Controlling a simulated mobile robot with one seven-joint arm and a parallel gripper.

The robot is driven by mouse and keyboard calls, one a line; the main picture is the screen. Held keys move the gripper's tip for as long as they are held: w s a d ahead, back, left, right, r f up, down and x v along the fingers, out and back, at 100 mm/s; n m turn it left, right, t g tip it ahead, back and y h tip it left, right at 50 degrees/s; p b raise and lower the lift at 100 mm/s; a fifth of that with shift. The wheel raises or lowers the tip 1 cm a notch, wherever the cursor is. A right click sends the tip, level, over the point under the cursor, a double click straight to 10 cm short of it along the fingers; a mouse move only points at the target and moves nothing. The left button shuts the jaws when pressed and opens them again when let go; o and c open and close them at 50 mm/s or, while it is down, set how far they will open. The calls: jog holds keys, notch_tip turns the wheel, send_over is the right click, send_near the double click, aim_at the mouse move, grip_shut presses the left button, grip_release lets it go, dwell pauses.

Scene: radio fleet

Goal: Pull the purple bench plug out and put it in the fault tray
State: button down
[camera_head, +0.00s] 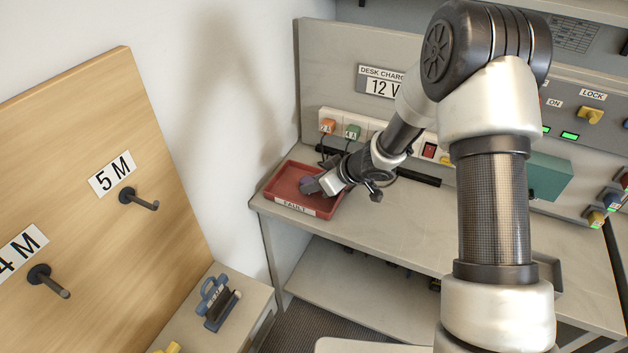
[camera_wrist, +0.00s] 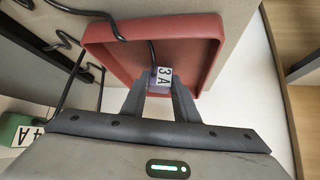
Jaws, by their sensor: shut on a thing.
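The purple bench plug (camera_wrist: 153,82) is between my fingertips in the wrist view, with a "3 A" label on it and a black cord running from it. My gripper (camera_head: 318,184) is shut on the plug, which shows as a small purple shape (camera_head: 307,184) in the head view. The red fault tray (camera_head: 284,176), labelled "FAULT", is on the bench's left end. In the wrist view the plug is over the tray (camera_wrist: 211,55), inside its outline. I cannot tell whether the plug touches the tray floor.
A socket strip (camera_head: 361,122) behind the tray holds an orange plug (camera_head: 327,126) and a green plug (camera_head: 352,132). Black cords lie near the tray. A pegboard (camera_head: 100,150) stands at the left.

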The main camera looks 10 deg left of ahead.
jog(key=shift+f, duration=0.25)
jog(key=c, duration=1.3)
grip_release()
jog(key=p+v, duration=0.5)
jog(key=v, duration=1.2)
jog(key=shift+d, duration=0.2)
jog(key=shift+r, duration=0.15)
